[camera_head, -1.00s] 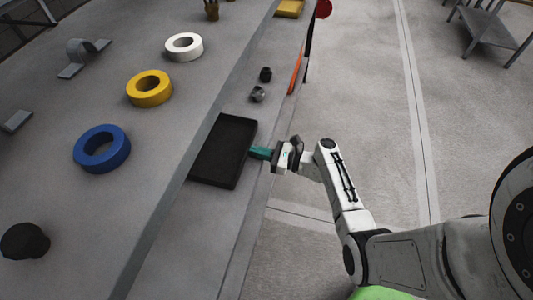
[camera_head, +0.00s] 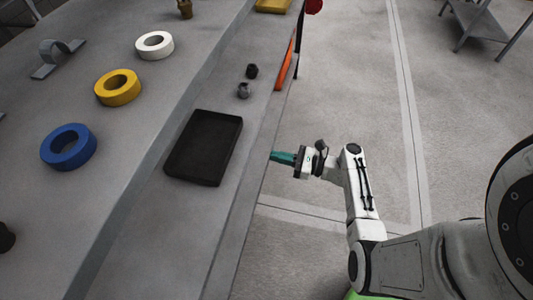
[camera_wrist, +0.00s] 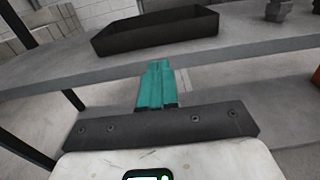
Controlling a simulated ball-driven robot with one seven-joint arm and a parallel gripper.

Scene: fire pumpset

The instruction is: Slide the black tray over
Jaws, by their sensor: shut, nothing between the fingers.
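The black tray (camera_head: 204,148) is shallow, rectangular and empty. It lies flat on the grey bench's lower front ledge in the head view. It also shows in the wrist view (camera_wrist: 155,36), beyond my fingertips. My gripper (camera_head: 272,155) has teal fingers that are shut with nothing between them. It is to the right of the tray, with its tips near the bench's front edge and a clear gap to the tray. In the wrist view the closed fingers (camera_wrist: 157,68) point toward the tray and the bench edge.
Two small dark fittings (camera_head: 248,81) stand on the ledge beyond the tray. Blue (camera_head: 69,147), yellow (camera_head: 118,88) and white (camera_head: 155,45) tape rolls lie on the raised bench surface at left. An orange tool (camera_head: 285,63) hangs at the bench edge. The ledge nearer than the tray is clear.

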